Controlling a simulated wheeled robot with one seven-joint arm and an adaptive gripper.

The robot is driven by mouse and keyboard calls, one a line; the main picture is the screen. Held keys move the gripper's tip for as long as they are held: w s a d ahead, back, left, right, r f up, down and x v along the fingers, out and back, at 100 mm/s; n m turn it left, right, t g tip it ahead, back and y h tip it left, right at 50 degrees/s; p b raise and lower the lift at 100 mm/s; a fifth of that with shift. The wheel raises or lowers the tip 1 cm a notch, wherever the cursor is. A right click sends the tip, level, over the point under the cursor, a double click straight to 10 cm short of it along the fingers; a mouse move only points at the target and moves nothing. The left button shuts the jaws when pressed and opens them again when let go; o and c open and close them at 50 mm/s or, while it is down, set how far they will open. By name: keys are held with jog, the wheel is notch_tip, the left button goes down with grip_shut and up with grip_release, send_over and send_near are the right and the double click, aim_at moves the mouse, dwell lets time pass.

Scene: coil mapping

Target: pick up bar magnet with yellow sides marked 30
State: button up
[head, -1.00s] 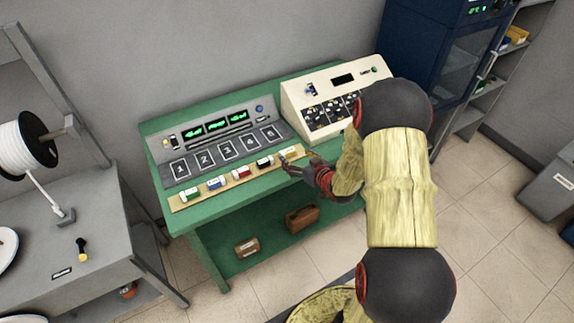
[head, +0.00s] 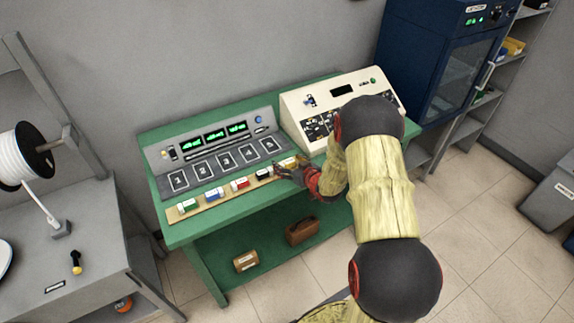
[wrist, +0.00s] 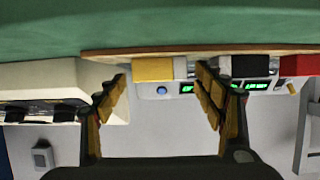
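The yellow-sided bar magnet (head: 289,161) lies at the right end of the wooden strip (head: 219,203) on the green bench, partly hidden by my gripper (head: 283,170) in the head view. In the wrist view, which is upside down, its yellow side (wrist: 153,70) shows between the two fingers, nearer the left one, with a silvery part beside it. My gripper (wrist: 163,80) is open and empty, with a finger on either side of the magnet in the picture. I cannot tell how far the fingertips are from it. The marking 30 is not readable.
Numbered pads (head: 202,170) and a display console (head: 214,137) lie behind. A cream control box (head: 318,95) stands behind right.

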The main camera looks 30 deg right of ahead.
jog(key=shift+c, duration=1.1)
jog(key=c, duration=1)
jog(key=shift+c, duration=0.2)
